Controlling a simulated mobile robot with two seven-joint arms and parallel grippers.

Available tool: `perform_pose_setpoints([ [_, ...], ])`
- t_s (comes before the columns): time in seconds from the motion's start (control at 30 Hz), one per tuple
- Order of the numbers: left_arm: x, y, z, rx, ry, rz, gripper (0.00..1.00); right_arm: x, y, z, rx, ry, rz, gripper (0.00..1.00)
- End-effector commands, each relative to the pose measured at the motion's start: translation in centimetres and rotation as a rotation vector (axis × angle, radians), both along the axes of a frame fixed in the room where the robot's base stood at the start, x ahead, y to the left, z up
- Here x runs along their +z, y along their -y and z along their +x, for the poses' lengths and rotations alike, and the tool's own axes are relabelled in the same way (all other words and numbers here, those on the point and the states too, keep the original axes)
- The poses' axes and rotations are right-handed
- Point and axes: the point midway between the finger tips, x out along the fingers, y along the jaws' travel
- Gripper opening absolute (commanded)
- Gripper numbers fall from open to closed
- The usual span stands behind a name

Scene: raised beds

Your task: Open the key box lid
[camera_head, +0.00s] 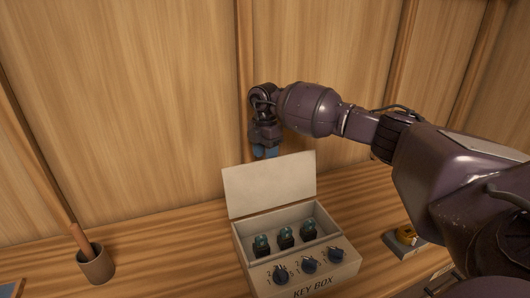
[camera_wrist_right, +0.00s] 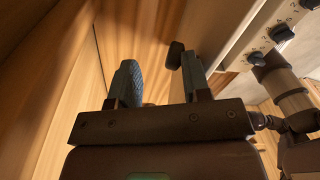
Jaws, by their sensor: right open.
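The key box (camera_head: 310,280) stands on the wooden bench, with three dark dials on its sloped front and the lettering KEY BOX. Its pale lid (camera_head: 270,185) stands raised at the back edge, tilted up and open. Three dark items with teal tops (camera_head: 285,237) sit inside. My right gripper (camera_head: 265,152) is behind the lid's top edge, pointing down, its fingertips partly hidden by the lid. In the right wrist view the gripper (camera_wrist_right: 158,80) is open, and a small dark piece (camera_wrist_right: 175,54) shows near one fingertip; I cannot tell whether they touch. My left gripper is not in view.
A brown cup (camera_head: 97,266) with a wooden handle in it stands at the left. A small tray (camera_head: 398,247) with a yellow item (camera_head: 406,234) lies right of the box. A wooden wall (camera_head: 130,100) rises behind. The bench between cup and box is clear.

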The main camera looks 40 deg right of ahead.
Motion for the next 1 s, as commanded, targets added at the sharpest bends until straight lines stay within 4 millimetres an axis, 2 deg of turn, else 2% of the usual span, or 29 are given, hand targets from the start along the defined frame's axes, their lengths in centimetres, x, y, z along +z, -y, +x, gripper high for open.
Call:
perform_pose_setpoints([
  [0.03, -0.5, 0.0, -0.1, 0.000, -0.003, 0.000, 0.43, -3.7, -0.7, -1.4, 0.014, -0.063, 0.000, 0.57],
  [0.13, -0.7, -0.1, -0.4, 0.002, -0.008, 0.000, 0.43, -2.9, -0.6, -1.3, 0.014, -0.060, 0.000, 0.57],
  [0.27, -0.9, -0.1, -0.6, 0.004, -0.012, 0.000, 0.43, -0.9, -0.6, -1.1, 0.012, -0.050, 0.000, 0.57],
  [0.7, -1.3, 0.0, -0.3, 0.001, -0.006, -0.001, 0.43, 8.2, -0.1, 0.1, 0.003, -0.007, -0.003, 0.57],
  [0.83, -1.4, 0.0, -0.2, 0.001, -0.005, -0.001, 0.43, 9.9, -0.1, 0.3, 0.002, 0.001, -0.003, 0.57],
  [1.0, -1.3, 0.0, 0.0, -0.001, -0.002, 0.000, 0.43, 11.0, 0.0, 0.4, 0.001, 0.004, -0.002, 0.57],
])
